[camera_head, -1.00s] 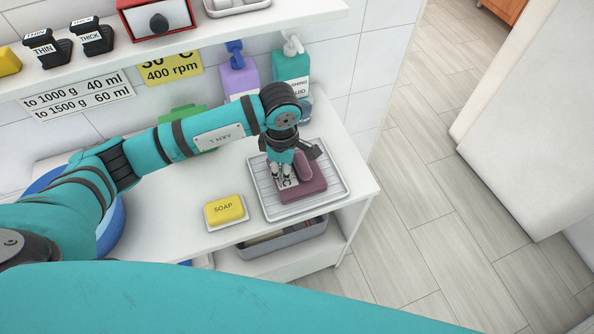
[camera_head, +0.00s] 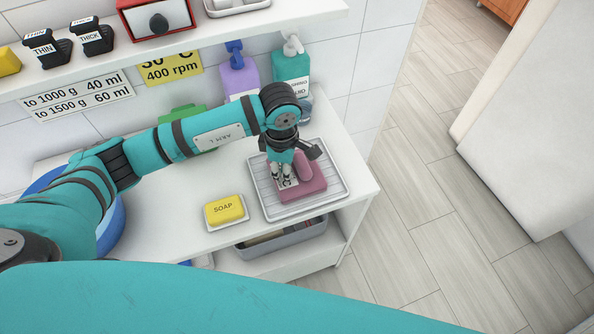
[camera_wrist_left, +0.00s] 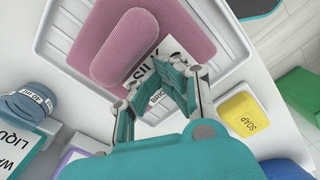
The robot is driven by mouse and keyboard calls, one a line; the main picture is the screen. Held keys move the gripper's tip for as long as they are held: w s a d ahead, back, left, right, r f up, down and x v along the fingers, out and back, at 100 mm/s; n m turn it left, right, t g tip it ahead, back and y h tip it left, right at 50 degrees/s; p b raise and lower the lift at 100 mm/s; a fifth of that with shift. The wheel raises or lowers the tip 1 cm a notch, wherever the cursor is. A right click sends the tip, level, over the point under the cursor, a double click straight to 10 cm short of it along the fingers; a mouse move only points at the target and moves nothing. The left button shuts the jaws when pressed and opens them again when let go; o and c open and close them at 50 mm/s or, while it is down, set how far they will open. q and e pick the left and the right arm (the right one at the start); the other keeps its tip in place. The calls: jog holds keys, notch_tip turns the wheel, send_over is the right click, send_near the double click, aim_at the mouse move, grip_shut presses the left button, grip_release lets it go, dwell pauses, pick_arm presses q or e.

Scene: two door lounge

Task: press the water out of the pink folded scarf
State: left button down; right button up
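The pink folded scarf (camera_head: 306,189) lies flat on a white ribbed tray (camera_head: 336,199) on the counter. It also shows in the left wrist view (camera_wrist_left: 187,32), with a rounded pink roll (camera_wrist_left: 124,47) and a white printed label on top. My left gripper (camera_head: 281,182) points down at the scarf's left part, over the label. I cannot tell whether the fingertips touch the scarf. My right gripper is not in view.
A yellow soap (camera_head: 224,209) on a white dish stands left of the tray. Purple (camera_head: 238,77) and teal (camera_head: 291,68) pump bottles stand behind. A blue basin (camera_head: 111,226) is at the left, partly behind my arm. A shelf overhangs the back. The counter ends just right of the tray.

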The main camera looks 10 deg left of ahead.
pick_arm(q)
jog(key=shift+s+f, duration=0.1)
jog(key=shift+w+a+r+p, duration=0.1)
jog(key=shift+w+r+p, duration=0.1)
jog(key=shift+r+p, duration=0.45)
notch_tip(320, 180, up, 7)
jog(key=p, duration=0.3)
jog(key=shift+f, duration=0.1)
dwell(0.5)
